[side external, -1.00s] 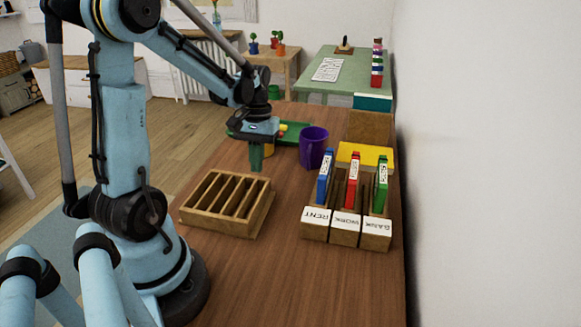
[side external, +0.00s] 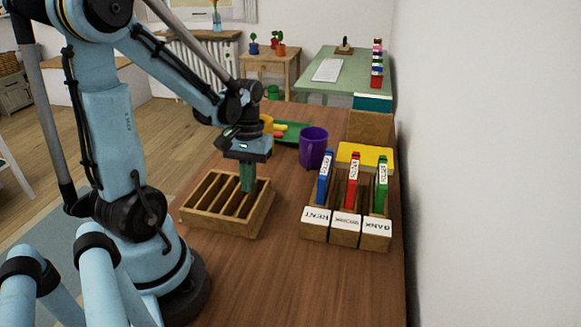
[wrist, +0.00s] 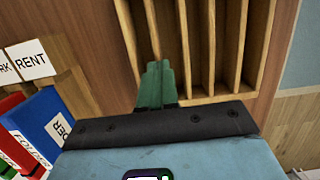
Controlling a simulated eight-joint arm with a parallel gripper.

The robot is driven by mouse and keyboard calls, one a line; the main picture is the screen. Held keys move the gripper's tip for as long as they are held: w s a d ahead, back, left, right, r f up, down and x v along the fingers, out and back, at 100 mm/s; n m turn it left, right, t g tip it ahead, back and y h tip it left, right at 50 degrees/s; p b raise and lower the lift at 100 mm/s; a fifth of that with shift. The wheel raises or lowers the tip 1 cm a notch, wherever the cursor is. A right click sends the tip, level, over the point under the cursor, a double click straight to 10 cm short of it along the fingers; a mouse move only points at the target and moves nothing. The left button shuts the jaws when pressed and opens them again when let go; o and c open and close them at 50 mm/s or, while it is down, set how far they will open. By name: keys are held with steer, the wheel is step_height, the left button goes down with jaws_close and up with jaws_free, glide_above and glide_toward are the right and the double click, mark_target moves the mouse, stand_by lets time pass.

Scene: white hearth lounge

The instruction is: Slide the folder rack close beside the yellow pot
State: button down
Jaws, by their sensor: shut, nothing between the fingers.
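The folder rack (side external: 214,204) is an empty, slotted light-wood tray on the brown table, in front of my arm. Its slats also fill the top of the wrist view (wrist: 209,45). My gripper (side external: 247,188) points down with its green fingers shut and empty. The fingertips overlap the rack's far right part in the side view; I cannot tell whether they touch it. In the wrist view the fingers (wrist: 157,80) lie over the rack's slots. The yellow pot (side external: 267,122) stands farther back on the table, mostly hidden behind my gripper.
To the right are wooden holders labelled RENT (side external: 316,216), WORK and BANK, with blue, red and green folders. The wall closes the right side. Bare table lies between rack and holders.

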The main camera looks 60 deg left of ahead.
steer(key=shift+f, duration=0.3)
steer(key=w+a, duration=0.8)
steer(key=shift+a, duration=0.3)
steer(key=shift+r, duration=0.1)
steer(key=shift+w+r, duration=0.1)
steer(key=shift+r, duration=0.65)
step_height(320, 180, up, 11)
steer(key=w+a, duration=0.1)
steer(key=s+d+f+m+t, duration=0.1)
steer(key=d+m+t, duration=0.3)
steer(key=d, duration=0.7)
steer(key=s+d+f+m+t+y, duration=0.1)
steer(key=d+m+t, duration=0.3)
steer(key=d, duration=0.8)
steer(key=shift+s+f+m+t+y, duration=0.3)
steer(key=shift+s+f+m+t, duration=0.15)
steer(key=shift+s+m, duration=0.2)
